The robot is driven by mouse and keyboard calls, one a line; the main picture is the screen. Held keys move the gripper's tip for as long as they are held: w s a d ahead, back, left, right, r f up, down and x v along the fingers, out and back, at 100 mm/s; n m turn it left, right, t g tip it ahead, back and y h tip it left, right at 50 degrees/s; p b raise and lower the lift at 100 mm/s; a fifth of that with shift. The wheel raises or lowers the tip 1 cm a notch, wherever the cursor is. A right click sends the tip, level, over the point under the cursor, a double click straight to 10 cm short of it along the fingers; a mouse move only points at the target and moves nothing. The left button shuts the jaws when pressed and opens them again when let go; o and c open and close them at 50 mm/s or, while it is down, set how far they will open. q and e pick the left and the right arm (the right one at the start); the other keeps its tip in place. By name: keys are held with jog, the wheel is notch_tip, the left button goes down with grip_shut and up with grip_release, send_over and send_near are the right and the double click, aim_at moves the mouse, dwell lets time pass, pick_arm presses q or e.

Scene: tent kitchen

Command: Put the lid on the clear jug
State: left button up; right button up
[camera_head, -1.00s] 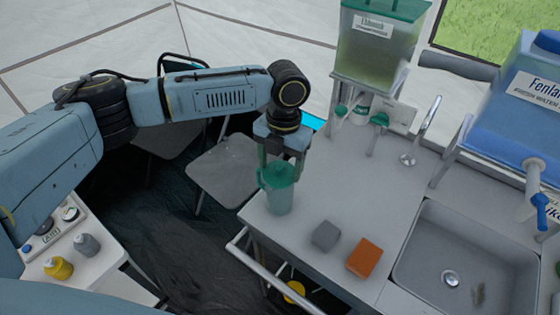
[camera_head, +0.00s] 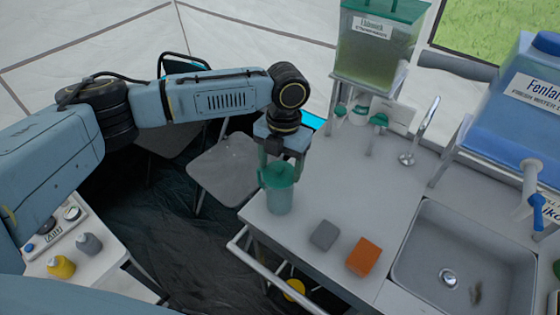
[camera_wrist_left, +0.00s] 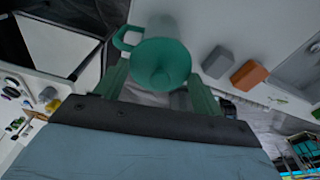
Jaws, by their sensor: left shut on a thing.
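The clear jug (camera_head: 280,203) stands upright near the left front corner of the grey counter. The green lid (camera_head: 276,173) is at the jug's mouth, level as far as I can see; whether it is fully seated I cannot tell. My left gripper (camera_head: 279,158) reaches down from above and is shut on the lid. My right gripper is not in view.
A grey block (camera_head: 324,235) and an orange sponge (camera_head: 363,257) lie right of the jug. The sink (camera_head: 460,255) is further right. A drink dispenser (camera_head: 378,45) stands behind. A grey chair (camera_head: 226,168) is left of the counter, whose middle is clear.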

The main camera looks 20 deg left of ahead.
pick_arm(q)
jog(key=shift+f+p, duration=0.15)
jog(key=shift+p, duration=0.2)
dwell(0.9)
jog(key=shift+p, duration=0.4)
dwell(0.4)
jog(key=o, duration=1.2)
jog(key=shift+c, duration=0.2)
jog(key=shift+r+p, duration=3.55)
jog(key=shift+p, duration=0.1)
